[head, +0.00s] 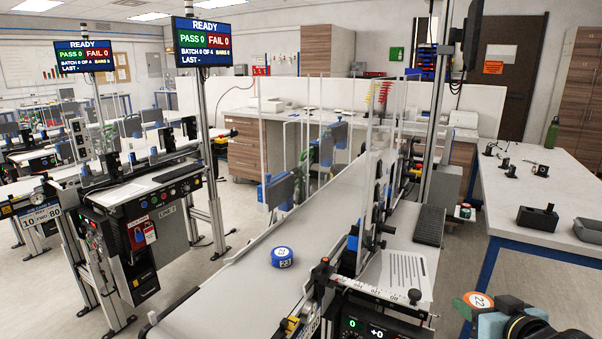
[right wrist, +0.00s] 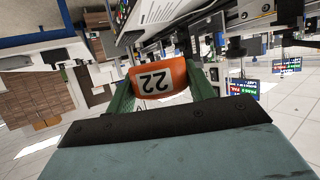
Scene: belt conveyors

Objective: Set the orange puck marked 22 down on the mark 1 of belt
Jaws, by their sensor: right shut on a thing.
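The orange puck marked 22 (head: 477,301) shows at the lower right of the head view, white-topped with an orange rim. In the right wrist view the orange puck (right wrist: 161,81) sits between the two green fingers, its number upside down. My right gripper (head: 484,308) is shut on it and holds it in the air, right of the belt. The belt (head: 250,255) is a light grey strip running away from me. A blue puck marked 23 (head: 282,257) lies on its near part. I cannot make out mark 1 on the belt. My left gripper is not in view.
A control box with a ruler bar (head: 365,288) stands at the belt's near right side. Clear upright panels and posts flank the belt farther back. A white worktable (head: 545,200) with black parts is at the right. Line 2's station (head: 140,205) is at the left.

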